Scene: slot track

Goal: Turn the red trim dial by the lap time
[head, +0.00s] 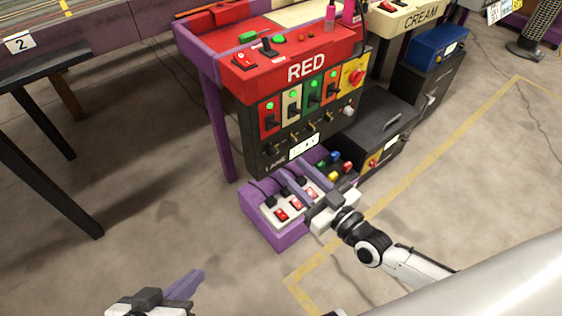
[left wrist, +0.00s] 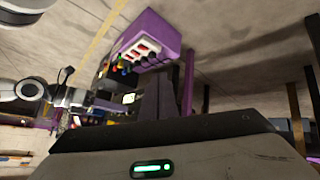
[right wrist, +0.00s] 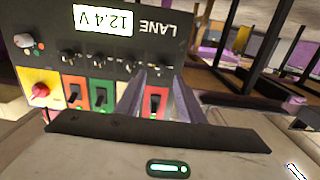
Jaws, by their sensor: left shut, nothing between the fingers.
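The red station marked RED (head: 306,69) shows in the head view, with a black LANE panel (head: 266,160) and a white display (head: 304,148) low on its front. In the right wrist view the panel is upside down; its display (right wrist: 103,20) reads 12.4 V, with a row of small dark knobs (right wrist: 100,60). I cannot tell which knob is the red trim dial, and no lap time is readable. My right gripper (head: 295,164) is open and empty before the panel; its fingers (right wrist: 152,75) flank a red switch plate. My left gripper (head: 198,274) is shut and empty, low and away from the station.
A purple box (head: 281,238) with red rocker switches and coloured buttons lies below my right gripper. A yellow plate with a red rotary switch (head: 356,77) is at the station's right. A black case (head: 372,123) stands beside it.

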